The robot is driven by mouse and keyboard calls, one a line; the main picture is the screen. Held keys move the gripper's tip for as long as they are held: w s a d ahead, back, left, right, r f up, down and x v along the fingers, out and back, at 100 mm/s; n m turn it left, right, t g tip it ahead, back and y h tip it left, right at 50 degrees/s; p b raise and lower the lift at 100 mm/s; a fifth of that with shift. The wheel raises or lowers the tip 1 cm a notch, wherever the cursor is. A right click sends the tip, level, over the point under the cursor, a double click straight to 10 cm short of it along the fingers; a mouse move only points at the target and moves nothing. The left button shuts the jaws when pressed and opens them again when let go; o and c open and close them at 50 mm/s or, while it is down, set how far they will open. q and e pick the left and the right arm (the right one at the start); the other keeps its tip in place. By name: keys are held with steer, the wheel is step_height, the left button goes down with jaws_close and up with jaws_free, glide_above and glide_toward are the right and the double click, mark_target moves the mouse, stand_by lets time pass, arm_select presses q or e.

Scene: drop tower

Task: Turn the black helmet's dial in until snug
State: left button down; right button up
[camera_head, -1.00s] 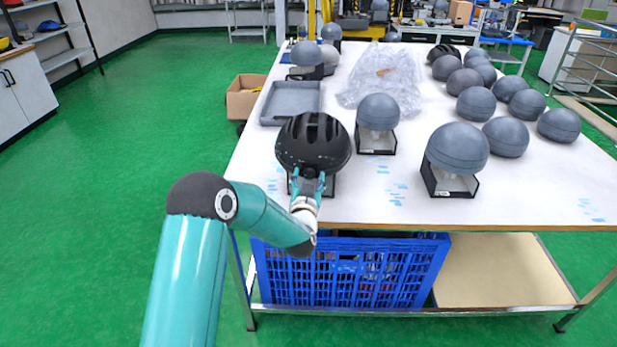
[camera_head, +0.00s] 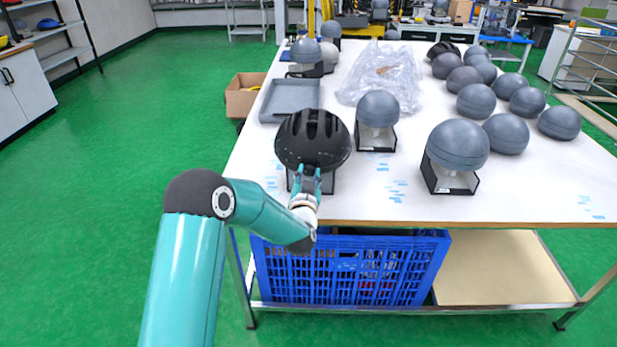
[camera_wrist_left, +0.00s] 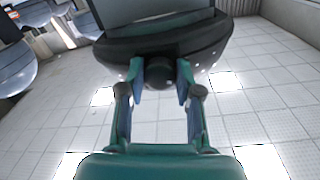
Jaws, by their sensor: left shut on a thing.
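The black helmet (camera_head: 313,139) sits on a stand (camera_head: 320,184) at the near left edge of the table, its rear rim towards me. In the left wrist view its dark underside rim (camera_wrist_left: 165,45) spans the top, with the small dark round dial (camera_wrist_left: 158,74) in the middle. My left gripper (camera_head: 309,172) reaches up to the helmet's rear from the near side. In the left wrist view its fingers (camera_wrist_left: 160,78) stand on both sides of the dial and are shut on it. The dial is too small to make out in the head view. My right gripper is not in view.
A grey headform on a stand (camera_head: 377,108) is just right of the helmet, another (camera_head: 457,146) further right. A grey tray (camera_head: 291,98) and clear plastic film (camera_head: 381,75) lie behind. Several grey domes (camera_head: 505,135) fill the right side. A blue crate (camera_head: 350,270) is below the table.

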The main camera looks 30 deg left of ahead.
arm_select(q)
steer(key=m+b, duration=0.2)
steer(key=shift+d+f+m, duration=0.1)
steer(key=shift+f+m, duration=0.05)
steer(key=shift+m, duration=0.25)
steer(key=m+b, duration=0.1)
steer(key=m, duration=0.1)
steer(key=shift+m+b, duration=0.3)
steer(key=shift+m, duration=0.1)
steer(key=m, duration=0.3)
steer(key=shift+m+b, duration=0.3)
steer(key=shift+b, duration=0.1)
steer(key=shift+m, duration=1.6)
steer(key=c, duration=0.8)
jaws_free()
steer(key=shift+o, duration=0.2)
steer(key=shift+s, duration=0.1)
steer(key=v, duration=1.1)
steer(key=shift+s+d, duration=0.25)
steer(key=shift+s, duration=0.05)
